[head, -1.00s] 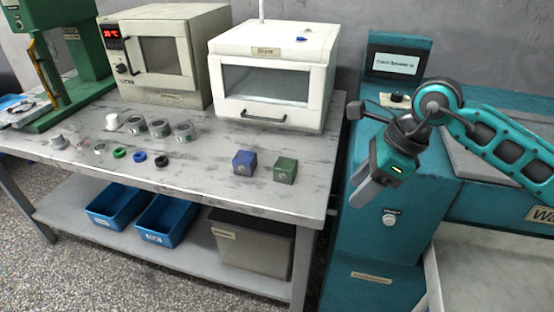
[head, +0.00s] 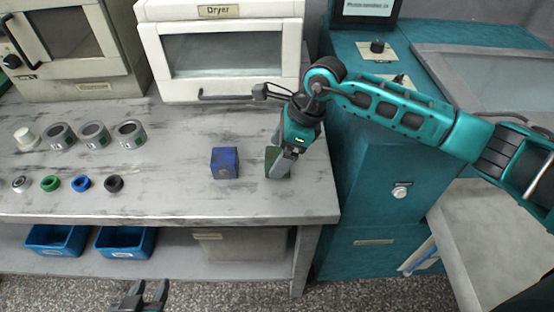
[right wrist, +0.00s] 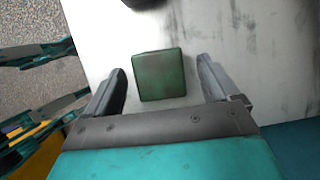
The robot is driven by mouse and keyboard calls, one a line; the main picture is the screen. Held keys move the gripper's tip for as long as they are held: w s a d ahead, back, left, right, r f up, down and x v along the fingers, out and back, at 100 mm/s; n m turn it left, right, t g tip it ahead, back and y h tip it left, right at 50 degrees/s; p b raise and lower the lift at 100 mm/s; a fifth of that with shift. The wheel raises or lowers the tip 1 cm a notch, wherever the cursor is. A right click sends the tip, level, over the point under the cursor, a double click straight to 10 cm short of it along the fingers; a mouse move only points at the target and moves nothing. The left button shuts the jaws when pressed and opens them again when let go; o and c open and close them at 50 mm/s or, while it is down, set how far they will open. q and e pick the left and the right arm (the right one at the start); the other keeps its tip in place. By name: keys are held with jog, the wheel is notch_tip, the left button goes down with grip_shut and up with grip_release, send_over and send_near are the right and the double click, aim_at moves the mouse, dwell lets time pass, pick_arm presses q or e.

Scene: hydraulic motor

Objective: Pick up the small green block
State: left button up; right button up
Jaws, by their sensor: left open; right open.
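The small green block (head: 271,158) stands on the grey table near its right end, partly hidden behind my right gripper (head: 284,166) in the head view. In the right wrist view the green block (right wrist: 160,75) shows between the two open fingers of my right gripper (right wrist: 161,88), with a gap on each side. My right gripper points down and holds nothing. My left gripper (head: 151,290) is open and empty at the bottom of the head view, in front of the table.
A blue block (head: 225,163) stands just left of the green one. Several metal cylinders (head: 94,135) and small rings (head: 81,184) lie further left. The white dryer (head: 222,55) stands behind. A teal cabinet (head: 365,160) adjoins the table's right end.

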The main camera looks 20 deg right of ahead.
jog(key=shift+a+f, duration=0.2)
jog(key=shift+f, duration=0.5)
jog(key=c, duration=1.3)
jog(key=shift+c, duration=0.4)
jog(key=shift+w+r, duration=0.1)
